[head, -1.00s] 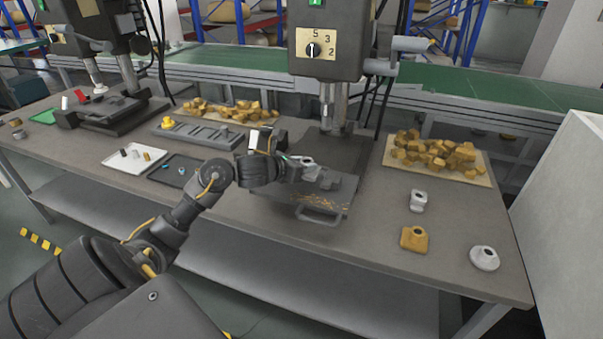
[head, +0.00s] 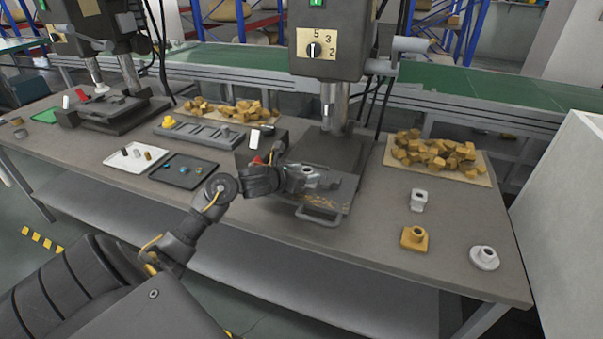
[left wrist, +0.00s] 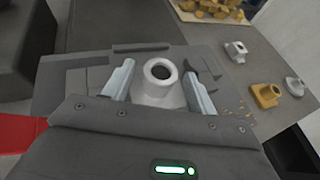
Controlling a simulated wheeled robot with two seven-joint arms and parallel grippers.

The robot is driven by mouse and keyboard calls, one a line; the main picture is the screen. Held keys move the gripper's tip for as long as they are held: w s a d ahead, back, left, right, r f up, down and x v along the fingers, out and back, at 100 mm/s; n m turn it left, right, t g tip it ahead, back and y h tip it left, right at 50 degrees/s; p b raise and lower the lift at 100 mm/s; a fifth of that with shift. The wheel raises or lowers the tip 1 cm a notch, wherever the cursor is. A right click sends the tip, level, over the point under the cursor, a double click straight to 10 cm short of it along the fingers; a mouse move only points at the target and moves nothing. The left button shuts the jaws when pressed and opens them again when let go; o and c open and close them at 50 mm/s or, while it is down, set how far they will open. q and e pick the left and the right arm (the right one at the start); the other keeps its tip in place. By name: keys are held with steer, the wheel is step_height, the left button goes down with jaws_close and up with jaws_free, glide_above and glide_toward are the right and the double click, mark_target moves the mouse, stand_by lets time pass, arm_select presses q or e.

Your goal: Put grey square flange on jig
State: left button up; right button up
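The grey square flange (left wrist: 161,84), a light grey piece with a round open neck, is between the two fingers of my left gripper (left wrist: 158,93) in the left wrist view. I cannot tell whether the flange touches the jig. My right gripper is out of view.
The drill press spindle (head: 333,105) hangs behind the jig. A whitish flange (head: 418,200), a yellow flange (head: 414,238) and a white round flange (head: 485,258) stand on the bench at right. A tray of yellow blocks (head: 439,152) is behind them. A black tray (head: 183,171) lies left.

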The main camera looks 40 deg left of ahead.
arm_select(q)
steer(key=shift+r, duration=0.15)
steer(key=shift+s+a, duration=0.1)
steer(key=shift+s, duration=0.2)
steer(key=v, duration=1.1)
steer(key=shift+r+b, duration=0.15)
steer(key=shift+b, duration=0.2)
steer(key=shift+s, duration=0.1)
